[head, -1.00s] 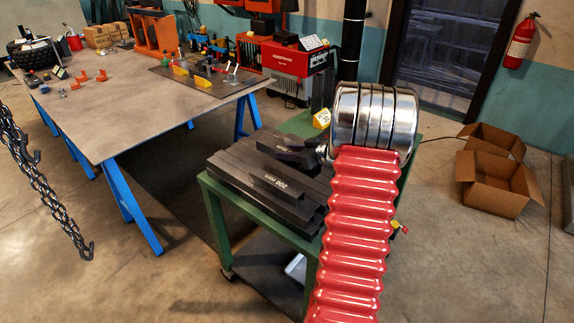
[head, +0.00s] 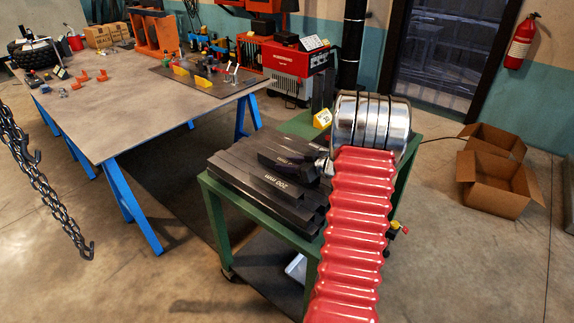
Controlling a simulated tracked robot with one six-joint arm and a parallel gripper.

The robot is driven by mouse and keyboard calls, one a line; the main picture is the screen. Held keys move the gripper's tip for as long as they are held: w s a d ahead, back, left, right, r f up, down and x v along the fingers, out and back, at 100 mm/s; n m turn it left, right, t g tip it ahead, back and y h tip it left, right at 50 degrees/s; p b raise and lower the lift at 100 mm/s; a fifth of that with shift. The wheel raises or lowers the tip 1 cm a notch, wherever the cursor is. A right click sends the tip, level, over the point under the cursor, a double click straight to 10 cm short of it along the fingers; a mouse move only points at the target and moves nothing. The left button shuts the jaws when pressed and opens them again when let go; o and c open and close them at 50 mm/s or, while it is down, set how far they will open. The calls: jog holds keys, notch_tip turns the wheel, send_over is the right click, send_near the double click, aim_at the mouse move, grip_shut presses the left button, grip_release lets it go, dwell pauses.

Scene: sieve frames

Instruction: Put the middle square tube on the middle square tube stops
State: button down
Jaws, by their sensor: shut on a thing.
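A short dark square tube (head: 285,167) with white lettering is at my gripper (head: 324,165), low over the dark tubes on the green cart. My gripper is shut on this tube; my silver wrist and red arm sleeve hide most of the fingers. Another dark square tube, marked 200 mm (head: 268,185), lies on the stack just in front of it. I cannot tell whether the held tube touches the stack. On the big table, a dark fixture plate (head: 215,90) bears yellow blocks (head: 201,79) and small clamps. I cannot tell which parts are the middle square tube stops.
The big table (head: 130,115) on blue trestles stands left of the green cart (head: 262,216), across a floor gap. Small orange brackets (head: 102,76) lie on it. Chains (head: 35,165) hang at the left. Open cardboard boxes (head: 497,185) stand on the floor at right.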

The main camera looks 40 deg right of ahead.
jog(key=c, duration=1.3)
grip_release()
jog(key=shift+f, duration=0.1)
jog(key=v, duration=1.2)
